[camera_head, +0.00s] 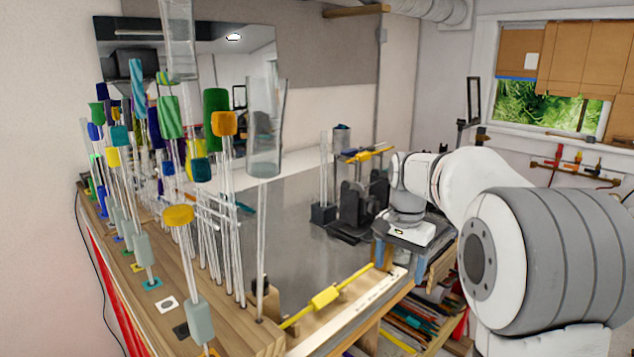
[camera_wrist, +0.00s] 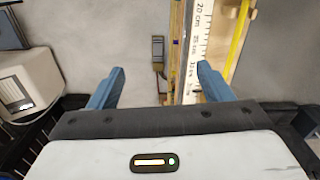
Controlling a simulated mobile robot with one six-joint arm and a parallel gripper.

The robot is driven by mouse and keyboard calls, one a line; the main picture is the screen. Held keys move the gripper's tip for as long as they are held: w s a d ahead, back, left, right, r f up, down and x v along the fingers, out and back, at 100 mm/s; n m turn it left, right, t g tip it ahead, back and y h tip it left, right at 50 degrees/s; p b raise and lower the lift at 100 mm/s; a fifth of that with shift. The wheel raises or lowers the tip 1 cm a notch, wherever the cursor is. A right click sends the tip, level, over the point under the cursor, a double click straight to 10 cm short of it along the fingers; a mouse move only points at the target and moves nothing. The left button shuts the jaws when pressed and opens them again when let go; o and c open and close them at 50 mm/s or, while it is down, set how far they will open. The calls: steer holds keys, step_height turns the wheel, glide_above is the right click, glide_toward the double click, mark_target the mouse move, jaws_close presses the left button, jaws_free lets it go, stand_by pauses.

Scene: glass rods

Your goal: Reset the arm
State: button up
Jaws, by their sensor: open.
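My gripper (camera_head: 395,258) is at the end of my white arm, at the right side of the workbench in the head view. It points down over the bench's right edge. In the wrist view its two blue fingers (camera_wrist: 160,86) are spread wide apart with nothing between them. A pale ruler (camera_wrist: 193,50) lies below, partly covered by the right finger.
A wooden rack (camera_head: 172,327) at the left holds several upright glass rods with coloured caps. A yellow rod (camera_head: 325,297) lies along the bench front near the ruler (camera_head: 350,312). A black stand (camera_head: 352,203) is close left of my gripper. The grey bench top (camera_head: 290,235) has free room.

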steer(key=s+a+f+n+t, duration=0.1)
steer(key=s+n, duration=0.3)
steer(key=s, duration=0.9)
steer(key=s+a+f+n+t, duration=0.1)
steer(key=s+f+n, duration=0.3)
steer(key=s, duration=0.9)
steer(key=shift+s+f+t, duration=0.2)
steer(key=shift+s+t, duration=0.1)
steer(key=shift+t, duration=0.2)
